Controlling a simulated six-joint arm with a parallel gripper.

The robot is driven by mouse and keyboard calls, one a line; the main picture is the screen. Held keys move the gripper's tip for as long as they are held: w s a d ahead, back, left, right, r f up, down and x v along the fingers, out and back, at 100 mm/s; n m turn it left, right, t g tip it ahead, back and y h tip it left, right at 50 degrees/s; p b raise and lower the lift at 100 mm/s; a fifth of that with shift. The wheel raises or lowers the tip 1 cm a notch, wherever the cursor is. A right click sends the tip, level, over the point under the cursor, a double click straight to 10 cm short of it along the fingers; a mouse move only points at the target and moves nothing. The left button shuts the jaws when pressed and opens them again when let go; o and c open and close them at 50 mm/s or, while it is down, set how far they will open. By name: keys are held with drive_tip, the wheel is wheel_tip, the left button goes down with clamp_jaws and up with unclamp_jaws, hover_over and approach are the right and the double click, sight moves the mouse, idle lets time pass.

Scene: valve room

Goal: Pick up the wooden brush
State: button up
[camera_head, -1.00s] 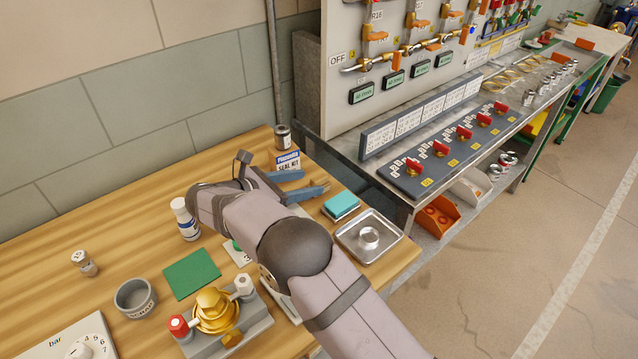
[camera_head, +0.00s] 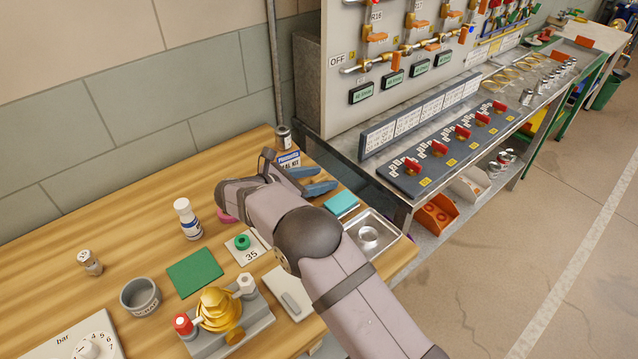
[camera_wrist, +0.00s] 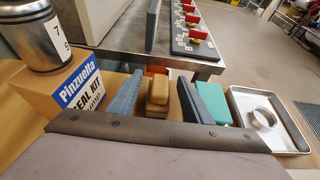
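The wooden brush (camera_wrist: 157,96) shows in the wrist view as a light brown block with rounded edges. It sits between the two blue-grey fingers of my gripper (camera_wrist: 161,79), with a narrow gap visible on each side. My gripper is open around it. In the head view my gripper (camera_head: 314,180) is low over the right end of the wooden bench.
A seal kit box (camera_wrist: 75,90) with a metal canister (camera_wrist: 42,35) on it stands left of my gripper. A teal sponge (camera_wrist: 212,104) and a metal tray (camera_wrist: 270,120) with a ring lie close on the right. The bench's left part has free room.

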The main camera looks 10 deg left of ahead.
sight(318, 177)
drive_tip(key=c, duration=0.9)
drive_tip(key=shift+r+b, duration=0.8)
drive_tip(key=shift+r, duration=4.25)
